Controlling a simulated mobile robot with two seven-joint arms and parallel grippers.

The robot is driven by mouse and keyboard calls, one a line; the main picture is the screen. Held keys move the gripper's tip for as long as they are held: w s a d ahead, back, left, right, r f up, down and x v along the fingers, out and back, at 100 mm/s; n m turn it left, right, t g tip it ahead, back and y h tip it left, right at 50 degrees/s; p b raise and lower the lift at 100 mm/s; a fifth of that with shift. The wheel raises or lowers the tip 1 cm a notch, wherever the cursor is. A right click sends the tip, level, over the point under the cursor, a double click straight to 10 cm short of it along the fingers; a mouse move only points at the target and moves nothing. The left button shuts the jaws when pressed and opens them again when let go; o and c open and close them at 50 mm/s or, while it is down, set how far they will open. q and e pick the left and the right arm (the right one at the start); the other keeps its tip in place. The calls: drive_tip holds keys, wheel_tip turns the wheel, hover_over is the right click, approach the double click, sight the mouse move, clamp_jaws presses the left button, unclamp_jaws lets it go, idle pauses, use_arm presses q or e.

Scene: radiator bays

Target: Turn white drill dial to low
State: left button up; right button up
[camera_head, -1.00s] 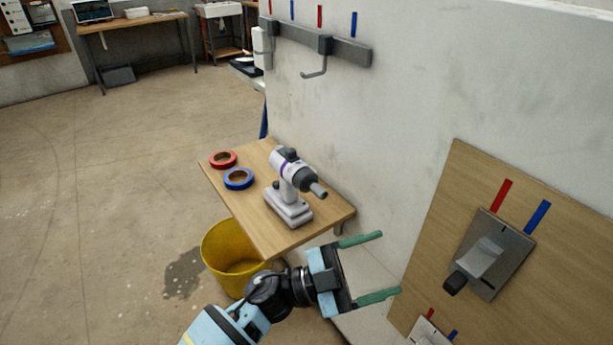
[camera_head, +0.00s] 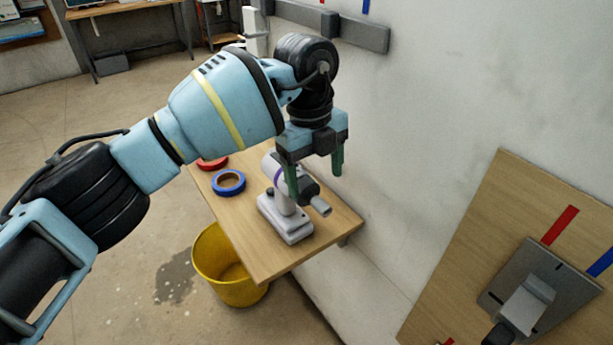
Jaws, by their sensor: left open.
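The white drill (camera_head: 286,222) stands upright on its base on the small wooden shelf table (camera_head: 262,262) against the wall. Its dark chuck points to the lower right. My left gripper (camera_head: 315,182) comes in from above with its green fingers pointing down, open, over the front upper part of the drill. One finger overlaps the drill body in the picture; whether it touches cannot be told. The dial on top of the drill is hidden behind the gripper, so its setting cannot be seen. My right gripper is out of view.
A blue tape roll (camera_head: 229,182) and a partly hidden red tape roll (camera_head: 212,164) lie left of the drill. A yellow bucket (camera_head: 228,270) stands below the table. A wooden panel (camera_head: 470,240) with a lever switch (camera_head: 528,300) is at right.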

sight(306, 181)
use_arm(q)
drive_tip(key=shift+w+a+r+n+t+y, duration=0.3)
drive_tip(key=shift+w+a+r+y, duration=0.2)
drive_tip(key=shift+w+a+r, duration=0.4)
drive_tip(key=shift+s+r, duration=0.1)
drive_tip(key=shift+r, duration=0.1)
drive_tip(key=shift+s+f, duration=0.15)
drive_tip(key=shift+f, duration=0.1)
wheel_tip(306, 181, down, 7)
drive_tip(key=shift+f, duration=0.15)
drive_tip(key=c, duration=1)
